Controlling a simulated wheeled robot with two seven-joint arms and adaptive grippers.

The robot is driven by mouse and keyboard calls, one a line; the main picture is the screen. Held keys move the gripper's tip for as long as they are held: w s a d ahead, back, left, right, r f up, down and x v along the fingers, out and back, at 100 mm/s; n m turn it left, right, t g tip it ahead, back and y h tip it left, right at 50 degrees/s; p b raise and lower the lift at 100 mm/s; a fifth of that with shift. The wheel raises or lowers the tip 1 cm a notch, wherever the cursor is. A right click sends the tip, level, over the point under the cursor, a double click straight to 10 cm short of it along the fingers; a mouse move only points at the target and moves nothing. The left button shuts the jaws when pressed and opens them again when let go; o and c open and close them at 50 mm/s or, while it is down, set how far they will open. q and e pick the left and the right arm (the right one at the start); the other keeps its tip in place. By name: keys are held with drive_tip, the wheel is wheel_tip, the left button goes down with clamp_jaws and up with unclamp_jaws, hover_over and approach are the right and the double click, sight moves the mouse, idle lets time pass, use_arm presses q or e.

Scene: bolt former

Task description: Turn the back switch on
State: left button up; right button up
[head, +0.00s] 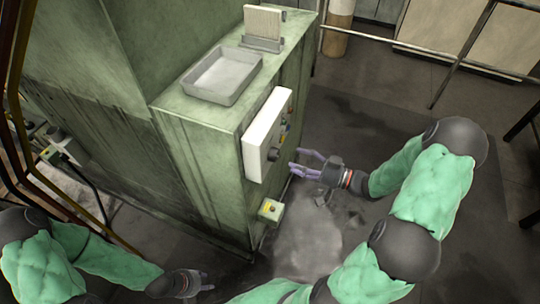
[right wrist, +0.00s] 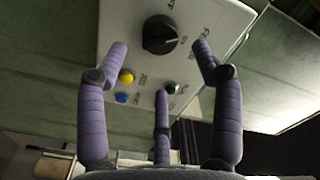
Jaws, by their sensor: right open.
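A white control panel (head: 268,135) is mounted on the side of the green machine. In the right wrist view it carries a large black rotary knob (right wrist: 160,34), a yellow button (right wrist: 126,76), a blue button (right wrist: 121,98) and a small dark green knob (right wrist: 172,87). My right gripper (head: 302,164) is open and empty in front of the panel. In the right wrist view its fingers (right wrist: 159,60) are spread, with the black knob beyond and between the upper tips. Contact cannot be told. My left gripper (head: 198,281) is low at the bottom left, away from the panel; its opening is unclear.
The green machine (head: 205,150) holds a grey tray (head: 218,80) on top. A small box with a yellow face (head: 270,210) sits low on its side. Another small box (head: 52,153) is at the far left. Open floor (head: 375,125) lies right of the machine.

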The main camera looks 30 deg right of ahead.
drive_tip(key=w+a+n+b, duration=0.4)
drive_tip(key=n+b, duration=0.3)
drive_tip(key=b, duration=0.4)
drive_tip(key=shift+w+n, duration=0.4)
drive_tip(key=shift+w, duration=0.05)
